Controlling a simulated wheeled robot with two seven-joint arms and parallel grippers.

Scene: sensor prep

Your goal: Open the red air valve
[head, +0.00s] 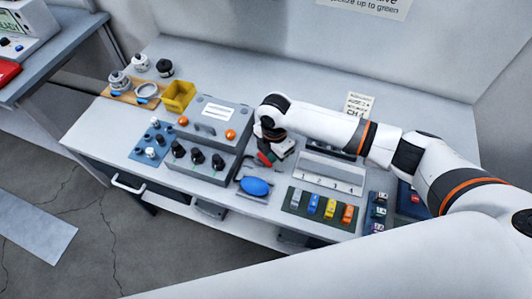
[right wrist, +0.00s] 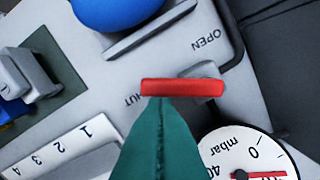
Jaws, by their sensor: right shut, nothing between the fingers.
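The red air valve handle (right wrist: 182,87) is a short bar that lies level across the middle of the right wrist view. The word OPEN (right wrist: 207,40) is printed above and right of it; part of the word SHUT (right wrist: 133,98) shows at its left end. In the head view the red handle (head: 264,159) is a small patch below my right gripper (head: 273,152). The teal fingers of my right gripper (right wrist: 160,102) are shut and empty, their tips right at the bar's near edge. I cannot tell whether they touch it. My left gripper is not in view.
A mbar gauge (right wrist: 250,158) sits close to the right of the fingers. A blue bulb (head: 255,186) lies in front of the valve. A grey box with black knobs (head: 196,158) stands left, and a numbered rack (head: 330,175) stands right. Coloured blocks (head: 330,208) lie nearer the front edge.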

